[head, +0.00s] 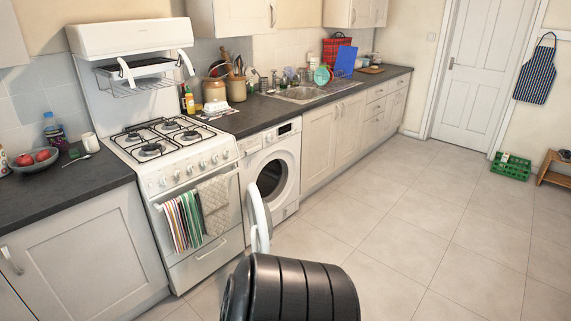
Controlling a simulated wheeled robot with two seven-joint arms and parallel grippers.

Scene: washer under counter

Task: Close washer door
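The white washer (287,143) stands under the counter, just right of the stove. Its round door (257,212) is open and swung out into the room, seen at a steep angle. The dark drum opening (270,179) shows behind the door. A black ribbed shape at the bottom centre comes up close to the door's lower end, and I cannot tell whether they touch. Neither of my grippers can be made out in the head view.
The stove (187,152) with towels (184,221) on its front rail is left of the door. Base cabinets (334,133) run to the right. The tiled floor (400,215) right of the washer is clear. A green crate (511,168) sits far back right.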

